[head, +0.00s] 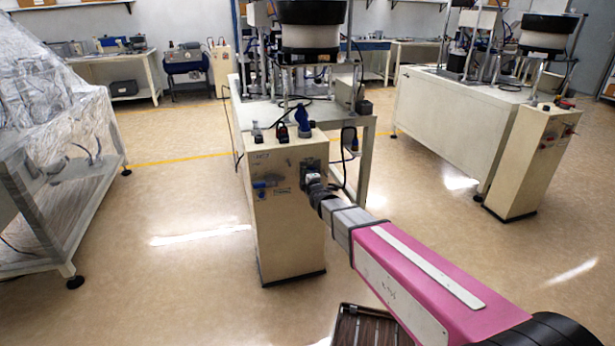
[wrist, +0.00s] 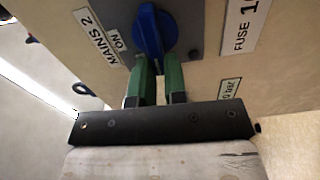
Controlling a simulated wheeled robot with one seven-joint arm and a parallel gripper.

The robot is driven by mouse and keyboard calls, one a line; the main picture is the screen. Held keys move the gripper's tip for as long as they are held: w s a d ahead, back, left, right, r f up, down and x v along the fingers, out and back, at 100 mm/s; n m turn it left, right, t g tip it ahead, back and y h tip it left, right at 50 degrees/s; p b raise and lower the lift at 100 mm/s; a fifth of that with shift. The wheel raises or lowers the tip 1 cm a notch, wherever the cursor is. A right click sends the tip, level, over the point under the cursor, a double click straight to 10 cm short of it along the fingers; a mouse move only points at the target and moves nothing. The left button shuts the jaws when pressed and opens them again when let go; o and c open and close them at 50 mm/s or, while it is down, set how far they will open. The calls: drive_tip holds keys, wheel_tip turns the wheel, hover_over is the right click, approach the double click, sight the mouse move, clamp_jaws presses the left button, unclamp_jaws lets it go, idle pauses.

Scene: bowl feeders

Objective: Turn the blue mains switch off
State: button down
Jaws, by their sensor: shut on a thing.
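The blue mains switch (wrist: 153,30) is a round blue rotary knob on a grey plate, at the top of the wrist view. A label reading "MAINS 2" and "ON" (wrist: 98,36) is at its left. My gripper (wrist: 157,66) has two green fingers that reach up to the near end of the knob's handle and are shut on it, one finger on each side. In the head view my gripper (head: 312,186) is at the front face of the cream control cabinet (head: 288,235), and it hides the knob there. I cannot tell the switch's setting.
A "FUSE" label (wrist: 243,22) is right of the knob. Blue fittings (head: 268,183) sit left of my gripper on the cabinet. Knobs stand on its top. A bowl feeder (head: 310,30) is behind. A plastic-covered rack (head: 50,130) is at left; floor between is clear.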

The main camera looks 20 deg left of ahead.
drive_tip(key=shift+f+n, duration=0.1)
drive_tip(key=shift+n, duration=0.3)
drive_tip(key=c, duration=1.2)
unclamp_jaws()
drive_tip(key=shift+o, duration=0.2)
drive_tip(key=v, duration=1.1)
